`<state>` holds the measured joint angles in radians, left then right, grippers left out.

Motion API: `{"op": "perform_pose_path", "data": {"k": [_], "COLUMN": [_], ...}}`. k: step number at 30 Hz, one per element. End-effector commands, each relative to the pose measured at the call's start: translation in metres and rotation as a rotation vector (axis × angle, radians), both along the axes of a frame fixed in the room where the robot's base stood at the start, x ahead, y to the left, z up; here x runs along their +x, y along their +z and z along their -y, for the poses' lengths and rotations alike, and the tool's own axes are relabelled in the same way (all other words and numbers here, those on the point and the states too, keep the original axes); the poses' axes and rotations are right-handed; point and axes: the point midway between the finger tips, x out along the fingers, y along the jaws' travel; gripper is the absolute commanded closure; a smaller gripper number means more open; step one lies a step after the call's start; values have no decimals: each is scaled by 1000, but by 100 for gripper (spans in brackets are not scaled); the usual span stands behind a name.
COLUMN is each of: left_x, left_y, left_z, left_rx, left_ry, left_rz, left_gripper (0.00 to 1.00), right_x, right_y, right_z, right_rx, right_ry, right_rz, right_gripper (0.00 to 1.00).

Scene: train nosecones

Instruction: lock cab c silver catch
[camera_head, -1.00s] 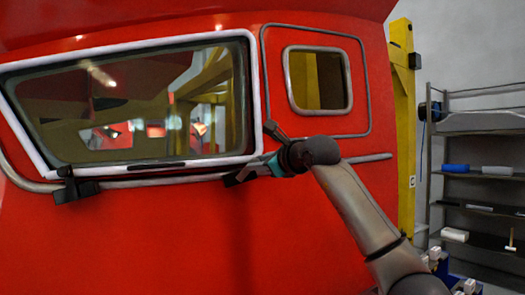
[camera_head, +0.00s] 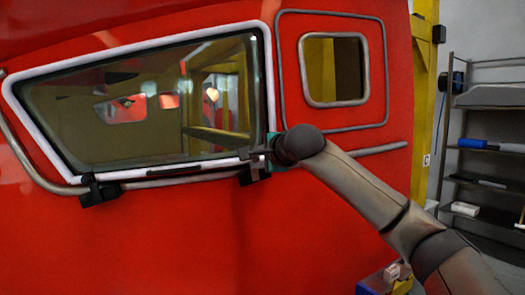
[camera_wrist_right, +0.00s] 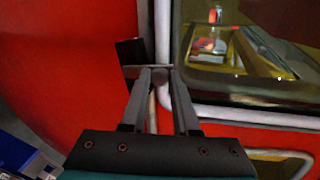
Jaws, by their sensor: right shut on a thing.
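The red cab (camera_head: 330,215) fills most of the head view, with a pale-framed windscreen (camera_head: 120,105). A dark catch with a small light metal part, the silver catch (camera_head: 255,170), sits at the windscreen's lower right corner on the grey rail. My right gripper (camera_head: 258,158) is at this catch and partly covers it. Whether the catch is fully locked cannot be told. My left gripper is not in view.
A second dark catch (camera_head: 98,190) sits at the windscreen's lower left. A small side window (camera_head: 335,70) is above my right arm. A yellow post (camera_head: 425,110) and a shelf rack (camera_head: 490,95) stand at the right. A blue and yellow box (camera_head: 385,280) is low down.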

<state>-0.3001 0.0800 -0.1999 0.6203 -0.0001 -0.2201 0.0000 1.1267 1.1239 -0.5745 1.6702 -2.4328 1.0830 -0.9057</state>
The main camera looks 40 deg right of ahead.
Motion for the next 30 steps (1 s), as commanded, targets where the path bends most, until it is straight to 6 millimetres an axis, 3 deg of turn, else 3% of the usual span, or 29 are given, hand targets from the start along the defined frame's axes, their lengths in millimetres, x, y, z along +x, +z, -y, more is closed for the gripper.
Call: {"op": "perform_pose_path", "data": {"k": [10,26,27,30], "left_x": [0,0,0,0], "left_y": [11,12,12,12], "left_z": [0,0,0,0], "left_rx": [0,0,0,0], "left_ry": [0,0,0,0], "left_rz": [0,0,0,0], "left_gripper": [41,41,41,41], "right_x": [3,3,3,3], "right_y": [0,-1,-1,-1], "right_z": [-7,-8,-8,-8], "right_rx": [-119,-137,-136,-136], "right_ry": [17,19,19,19], "right_rz": [-47,-55,-54,-54], "right_gripper": [100,100,67,56]}}
